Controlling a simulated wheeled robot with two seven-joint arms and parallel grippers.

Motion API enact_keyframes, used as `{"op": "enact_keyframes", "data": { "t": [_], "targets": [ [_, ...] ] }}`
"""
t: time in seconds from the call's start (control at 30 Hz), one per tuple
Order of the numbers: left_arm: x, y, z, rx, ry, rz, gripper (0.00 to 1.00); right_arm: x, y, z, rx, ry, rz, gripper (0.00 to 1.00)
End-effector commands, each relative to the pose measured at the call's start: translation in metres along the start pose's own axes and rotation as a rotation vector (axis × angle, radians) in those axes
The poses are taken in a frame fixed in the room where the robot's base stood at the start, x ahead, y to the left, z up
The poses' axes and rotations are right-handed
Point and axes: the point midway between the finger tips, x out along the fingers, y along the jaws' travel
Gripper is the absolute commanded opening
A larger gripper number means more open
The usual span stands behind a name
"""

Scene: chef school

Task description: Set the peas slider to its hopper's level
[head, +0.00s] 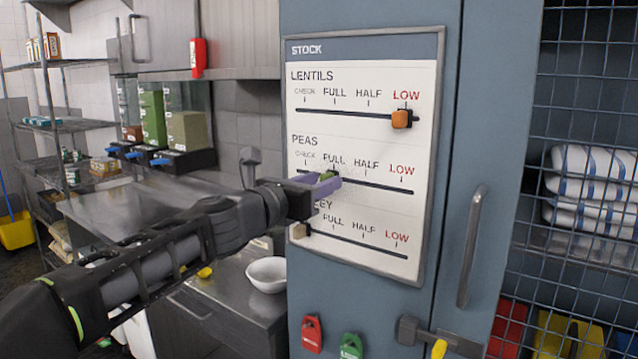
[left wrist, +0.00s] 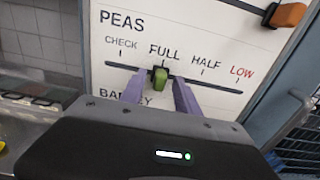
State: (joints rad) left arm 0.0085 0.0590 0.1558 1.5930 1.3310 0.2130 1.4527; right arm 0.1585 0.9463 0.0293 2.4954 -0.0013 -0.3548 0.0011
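The stock board (head: 433,150) has three slider tracks on a blue-grey cabinet. The green peas slider (head: 327,176) sits under the FULL mark; it also shows in the left wrist view (left wrist: 161,77). My left gripper (head: 318,183) is at this slider, its purple fingers on either side, with gaps visible in the left wrist view (left wrist: 160,92). At the back left, clear hoppers with blue taps hold contents: green (head: 153,120) reaches near the top, beige (head: 188,131) stands lower, orange-brown (head: 133,133) is low. My right gripper does not show.
The orange lentils slider (head: 402,118) is at LOW. The beige barley slider (head: 299,230) is at the left end of its track, partly behind my arm. A cabinet handle (head: 472,245) stands right of the board. A white bowl (head: 267,274) sits on the counter below.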

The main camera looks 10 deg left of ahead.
Motion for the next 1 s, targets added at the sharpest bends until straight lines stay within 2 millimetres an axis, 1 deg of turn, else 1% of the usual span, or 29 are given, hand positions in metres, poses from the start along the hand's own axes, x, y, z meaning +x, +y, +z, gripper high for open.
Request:
{"op": "enact_keyframes", "data": {
  "t": [0.17, 0.27, 0.37, 0.6, 0.7, 0.8, 1.0],
  "targets": [
    [-0.002, 0.000, 0.000, 0.000, -0.001, 0.000, 0.38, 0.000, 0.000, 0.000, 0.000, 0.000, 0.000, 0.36],
    [-0.008, 0.000, 0.001, 0.001, -0.001, 0.001, 0.38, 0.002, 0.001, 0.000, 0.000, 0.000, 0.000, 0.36],
    [-0.021, 0.000, 0.000, 0.002, -0.002, 0.001, 0.38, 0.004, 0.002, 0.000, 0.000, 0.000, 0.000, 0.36],
    [-0.061, 0.000, 0.001, 0.002, -0.002, 0.001, 0.38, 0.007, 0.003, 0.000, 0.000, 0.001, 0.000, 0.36],
    [-0.072, 0.001, 0.000, 0.001, -0.001, 0.002, 0.38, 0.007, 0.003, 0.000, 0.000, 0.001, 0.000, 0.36],
    [-0.078, 0.000, 0.000, 0.000, 0.000, 0.000, 0.38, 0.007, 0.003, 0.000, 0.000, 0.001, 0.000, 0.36],
    [-0.078, 0.000, 0.000, 0.000, 0.000, 0.000, 0.38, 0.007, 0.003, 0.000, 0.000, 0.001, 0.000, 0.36]
  ]
}}
